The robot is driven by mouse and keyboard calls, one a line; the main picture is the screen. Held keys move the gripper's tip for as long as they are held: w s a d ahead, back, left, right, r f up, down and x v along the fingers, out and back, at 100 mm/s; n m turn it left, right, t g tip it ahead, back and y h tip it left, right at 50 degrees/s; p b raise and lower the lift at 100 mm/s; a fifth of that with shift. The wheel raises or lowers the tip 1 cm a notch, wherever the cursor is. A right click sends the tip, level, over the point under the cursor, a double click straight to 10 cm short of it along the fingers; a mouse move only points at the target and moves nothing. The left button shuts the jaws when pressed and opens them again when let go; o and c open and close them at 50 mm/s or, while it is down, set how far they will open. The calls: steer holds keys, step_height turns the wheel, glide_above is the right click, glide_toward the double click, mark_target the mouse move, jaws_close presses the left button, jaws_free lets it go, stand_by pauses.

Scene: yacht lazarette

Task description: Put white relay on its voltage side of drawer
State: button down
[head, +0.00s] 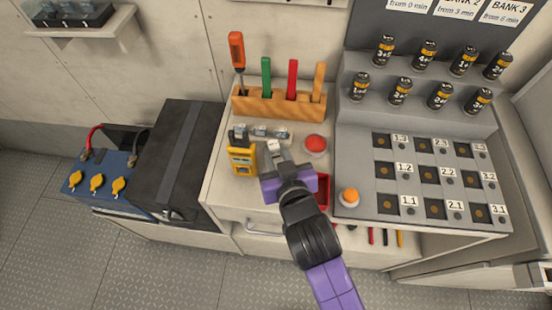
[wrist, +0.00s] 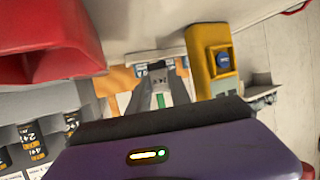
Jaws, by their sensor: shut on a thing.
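My gripper (head: 275,154) is above the worktop, left of the sloped grey panel. It is shut on a small pale block, the white relay (head: 274,146), which shows at its fingertips in the head view. In the wrist view my gripper (wrist: 157,82) points toward the back of the worktop, and the relay is hard to make out. Several clear-topped relays (head: 259,131) stand on a rail just behind the gripper.
A yellow meter (head: 242,160) stands left of my gripper, also in the wrist view (wrist: 212,62). A red bin (head: 322,192), red button (head: 315,145) and orange button (head: 349,197) lie right. A wooden tool rack (head: 278,103) stands behind. Batteries fill the panel's upper steps.

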mark_target(276, 162)
steer(key=shift+f, duration=1.5)
steer(key=shift+f, duration=0.15)
steer(key=c, duration=1.2)
jaws_free()
steer(key=v, duration=1.2)
steer(key=shift+b, duration=0.4)
